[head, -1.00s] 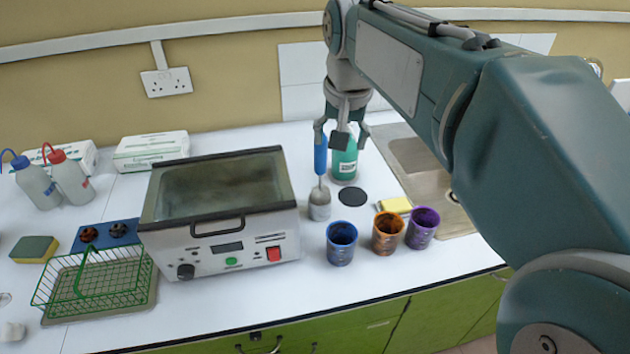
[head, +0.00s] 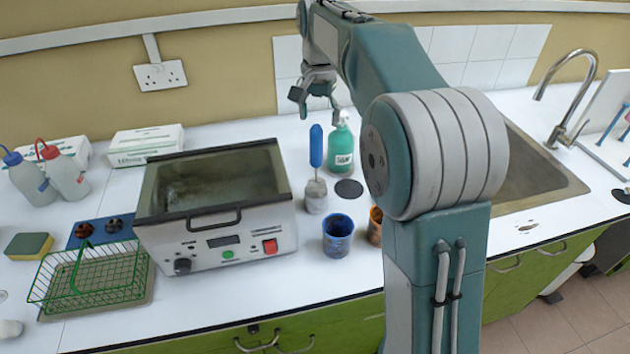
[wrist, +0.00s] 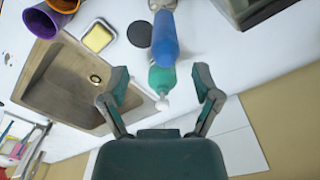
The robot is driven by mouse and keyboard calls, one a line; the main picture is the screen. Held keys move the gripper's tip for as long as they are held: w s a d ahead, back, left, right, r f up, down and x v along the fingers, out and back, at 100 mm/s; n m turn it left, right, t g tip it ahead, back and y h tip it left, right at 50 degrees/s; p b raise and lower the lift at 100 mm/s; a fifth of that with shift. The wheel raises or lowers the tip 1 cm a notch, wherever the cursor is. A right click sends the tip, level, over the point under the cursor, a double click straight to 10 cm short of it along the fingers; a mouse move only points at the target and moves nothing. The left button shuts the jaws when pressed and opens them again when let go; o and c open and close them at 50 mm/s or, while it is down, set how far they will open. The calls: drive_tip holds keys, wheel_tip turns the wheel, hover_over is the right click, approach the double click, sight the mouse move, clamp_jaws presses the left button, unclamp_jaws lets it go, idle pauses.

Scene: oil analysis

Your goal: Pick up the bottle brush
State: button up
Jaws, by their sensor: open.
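The bottle brush (head: 316,147) stands upright with its blue handle up and its pale bristle end down in or on a small grey holder (head: 316,196) on the bench. Its blue handle (wrist: 165,40) also shows in the wrist view, ahead of my fingers. My gripper (head: 319,105) is open and empty, above the handle in the head view. In the wrist view my spread fingers (wrist: 160,92) are on either side of a green spray bottle's white nozzle, with the handle beyond them. The green spray bottle (head: 341,150) stands just behind and right of the brush.
The metal bath (head: 222,240) stands left of the brush. A blue cup (head: 338,238) stands in front, with an orange cup (head: 375,226) partly hidden by my arm. A black disc (head: 348,189) lies beside the brush. A sink (head: 540,190) is at right.

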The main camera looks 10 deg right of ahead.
sight(316, 144)
drive_tip(key=shift+f, duration=0.9)
drive_tip(key=f, duration=0.5)
drive_tip(key=shift+w+a+f, duration=0.15)
drive_tip(key=shift+a, duration=0.2)
clamp_jaws()
